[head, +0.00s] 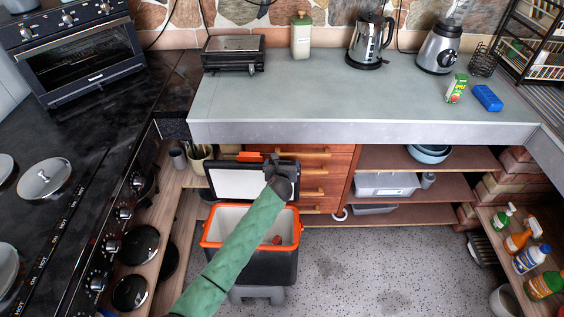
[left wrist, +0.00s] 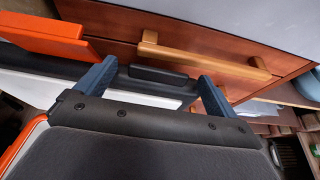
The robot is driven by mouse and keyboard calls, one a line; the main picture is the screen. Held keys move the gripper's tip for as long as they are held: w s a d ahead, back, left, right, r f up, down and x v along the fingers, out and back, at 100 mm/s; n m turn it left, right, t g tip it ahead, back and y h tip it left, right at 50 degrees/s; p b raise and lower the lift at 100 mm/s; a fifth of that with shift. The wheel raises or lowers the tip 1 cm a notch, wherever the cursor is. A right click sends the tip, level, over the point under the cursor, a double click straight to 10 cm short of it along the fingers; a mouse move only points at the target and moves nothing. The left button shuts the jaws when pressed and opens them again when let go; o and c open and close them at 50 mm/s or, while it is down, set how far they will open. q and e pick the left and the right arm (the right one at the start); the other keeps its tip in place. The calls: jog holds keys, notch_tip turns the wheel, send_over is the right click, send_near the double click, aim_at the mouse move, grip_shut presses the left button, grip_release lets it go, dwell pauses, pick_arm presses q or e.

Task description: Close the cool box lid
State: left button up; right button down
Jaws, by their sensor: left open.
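The cool box (head: 273,266) stands on a grey stand on the floor, dark with an orange rim. Its lid (head: 235,183) stands open and upright behind the box, white inner face toward me, with an orange latch (head: 249,156) on its top edge. My left gripper (head: 281,164) is at the lid's upper right. In the left wrist view its two blue fingers (left wrist: 158,72) are spread apart, with the lid's dark edge (left wrist: 72,69) running across at the fingers; I cannot tell whether they touch. My green left arm hides part of the box opening. My right gripper is not in view.
Wooden drawers (head: 325,178) stand close behind the lid, and the worktop (head: 330,100) overhangs above. The stove (head: 75,190) is on the left. A shelf with spray bottles (head: 522,236) is on the right. The speckled floor (head: 390,265) right of the box is clear.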

pick_arm(q)
jog(key=shift+w+f, duration=0.3)
jog(key=shift+w, duration=0.3)
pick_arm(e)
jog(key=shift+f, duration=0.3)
pick_arm(q)
jog(key=c, duration=1.2)
jog(key=shift+c, duration=0.9)
jog(key=shift+s, duration=0.15)
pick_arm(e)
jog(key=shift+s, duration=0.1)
